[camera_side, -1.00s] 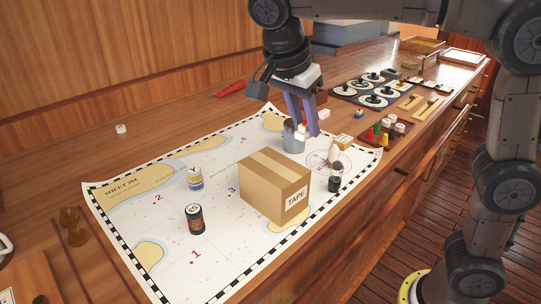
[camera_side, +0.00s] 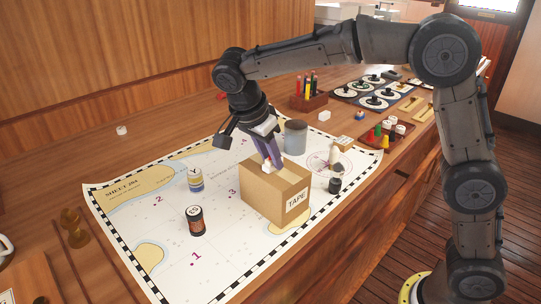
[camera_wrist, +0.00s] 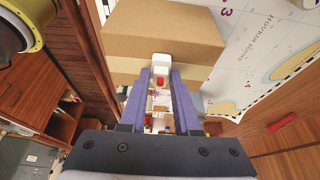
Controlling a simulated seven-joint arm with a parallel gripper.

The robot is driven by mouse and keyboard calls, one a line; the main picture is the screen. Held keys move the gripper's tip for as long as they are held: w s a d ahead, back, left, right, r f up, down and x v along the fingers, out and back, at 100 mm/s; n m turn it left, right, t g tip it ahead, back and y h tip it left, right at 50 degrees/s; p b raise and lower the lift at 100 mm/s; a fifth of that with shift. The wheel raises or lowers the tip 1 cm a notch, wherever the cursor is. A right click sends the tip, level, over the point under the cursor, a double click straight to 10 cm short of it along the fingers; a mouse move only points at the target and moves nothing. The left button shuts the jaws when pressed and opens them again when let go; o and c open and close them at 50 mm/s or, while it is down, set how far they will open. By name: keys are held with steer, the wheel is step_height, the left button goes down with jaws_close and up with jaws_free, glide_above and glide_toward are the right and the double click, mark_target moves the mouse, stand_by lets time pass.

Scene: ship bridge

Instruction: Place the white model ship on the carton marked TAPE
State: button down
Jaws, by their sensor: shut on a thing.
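The white model ship (camera_side: 268,166) is small, with a red part that shows in the wrist view (camera_wrist: 160,70). My gripper (camera_side: 270,158) points down and is shut on the ship, its purple fingers on either side. The brown carton marked TAPE (camera_side: 272,197) stands on the chart, its label facing the front right. It fills the upper part of the wrist view (camera_wrist: 150,25). The ship is over the rear part of the carton's top. I cannot tell whether it touches the top. The fingers hide part of the ship.
A grey cup (camera_side: 295,138) stands just behind the carton. A dark jar (camera_side: 195,220) and a yellow-and-blue jar (camera_side: 195,179) stand to its left. A pale figure (camera_side: 334,158) and a small black bottle (camera_side: 335,185) stand to its right.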

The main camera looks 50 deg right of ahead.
steer(key=shift+f, duration=0.1)
steer(key=c, duration=0.6)
jaws_free()
steer(key=shift+c, duration=0.2)
steer(key=v, duration=1.2)
steer(key=s+d+r+n+y, duration=0.1)
steer(key=s+d+n, duration=0.3)
steer(key=s+d, duration=0.1)
steer(key=s+d+f+n+t+y, duration=0.1)
steer(key=s+d+f+n+t, duration=0.1)
steer(key=s, duration=0.4)
steer(key=s+d+f+n+t+y, duration=0.1)
steer(key=s+d+f+n, duration=0.1)
steer(key=s+f+n, duration=0.3)
steer(key=s+d+f+n+t+y, duration=0.1)
steer(key=s+d+f+n+t, duration=0.1)
steer(key=s+f+n, duration=0.2)
steer(key=s+n, duration=0.3)
steer(key=s, duration=0.2)
steer(key=shift+d+f+t, duration=0.2)
steer(key=shift+d+t, duration=0.1)
steer(key=shift+d, duration=0.05)
